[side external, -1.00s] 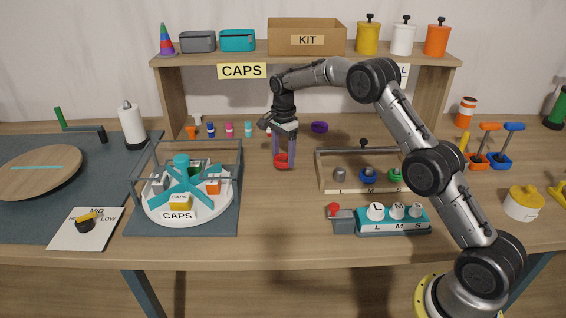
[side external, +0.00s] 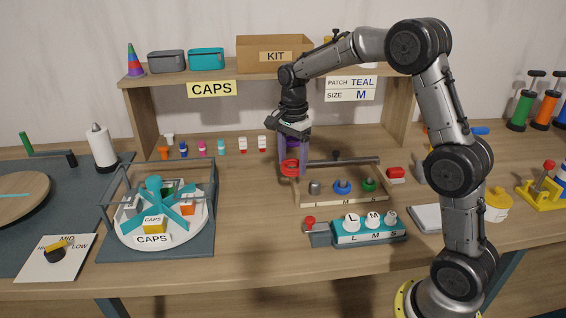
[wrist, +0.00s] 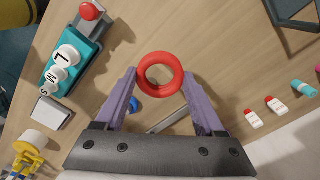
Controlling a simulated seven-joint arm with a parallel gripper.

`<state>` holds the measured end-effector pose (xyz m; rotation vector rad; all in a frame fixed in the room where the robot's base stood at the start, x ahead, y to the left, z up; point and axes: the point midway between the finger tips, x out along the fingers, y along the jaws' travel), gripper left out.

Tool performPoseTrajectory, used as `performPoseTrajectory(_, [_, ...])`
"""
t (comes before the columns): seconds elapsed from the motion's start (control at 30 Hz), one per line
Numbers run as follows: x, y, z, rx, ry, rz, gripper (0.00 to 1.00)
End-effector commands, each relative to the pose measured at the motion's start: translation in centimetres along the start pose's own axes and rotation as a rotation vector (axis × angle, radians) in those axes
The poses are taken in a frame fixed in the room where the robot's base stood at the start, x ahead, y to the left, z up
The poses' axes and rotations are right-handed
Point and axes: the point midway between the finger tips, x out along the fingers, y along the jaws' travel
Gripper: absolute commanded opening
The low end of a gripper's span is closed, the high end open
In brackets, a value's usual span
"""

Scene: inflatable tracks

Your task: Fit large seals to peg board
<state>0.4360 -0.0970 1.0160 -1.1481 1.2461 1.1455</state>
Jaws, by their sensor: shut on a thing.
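My gripper (side external: 291,168) is shut on a red ring seal (side external: 290,168) between its purple fingers. In the wrist view the red seal (wrist: 160,74) sits at the fingertips with its hole open. In the side view it overlaps the back left corner of a wooden-framed peg board (side external: 336,202); its height above it is unclear. The board has a bare-looking grey peg (side external: 314,187) at left, a blue ring (side external: 342,187) in the middle and a green ring (side external: 368,185) at right. In the wrist view the board is mostly hidden behind my gripper; the blue ring (wrist: 134,104) shows by the left finger.
A dark bar with a knob (side external: 337,157) runs along the board's back. A teal block (side external: 368,232) with L, M and S caps stands in front. A red piece (side external: 396,175) lies right of the board. Left of the board, the table is clear up to the caps carousel (side external: 152,238).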

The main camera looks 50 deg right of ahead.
Motion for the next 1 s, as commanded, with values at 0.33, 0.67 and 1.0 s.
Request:
performPoseTrajectory(0.33, [0.2, 1.4, -8.0, 0.167, -0.001, 0.002, 0.19])
performPoseTrajectory(0.67, [0.2, 1.6, -8.4, 0.178, 0.0, 0.001, 0.19])
performPoseTrajectory(1.0, [1.6, 1.6, -8.4, 0.176, -0.001, 0.004, 0.19])
